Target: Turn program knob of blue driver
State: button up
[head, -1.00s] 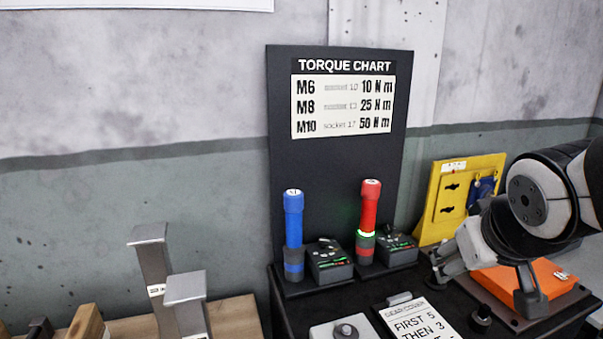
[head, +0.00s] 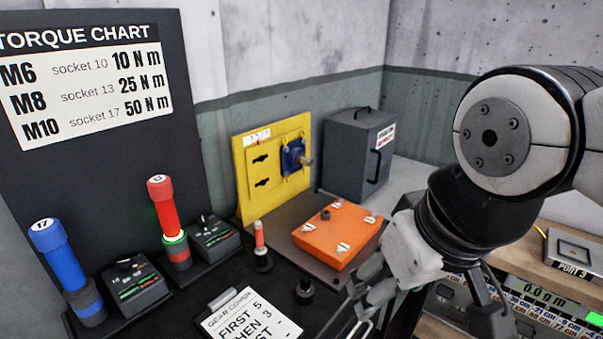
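The blue driver (head: 62,262), marked 17 on top, stands upright at the lower left in the head view. Beside it on the right is a dark control box (head: 139,290) with a small black knob (head: 124,264) and printed marks on its top. The knob's exact setting is too small to read. My gripper (head: 432,312) is at the lower right, well apart from the blue driver and its box. Its fingers look spread, with nothing seen between them, though the lower part is near the picture's edge.
A red driver (head: 168,219) with a lit green ring and its own box (head: 214,240) stand right of the blue one's box.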

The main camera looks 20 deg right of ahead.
aim_at(123, 263)
jog(key=i+l+z, duration=0.25)
jog(key=z, duration=0.15)
jog(key=l+u, duration=0.5)
jog(key=l, duration=0.65)
jog(key=i+l+u, duration=0.2)
jog(key=u, duration=0.2)
jog(key=i+l+u, duration=0.15)
jog(key=u, duration=0.25)
jog(key=l+u, duration=0.1)
jog(key=u, duration=0.7)
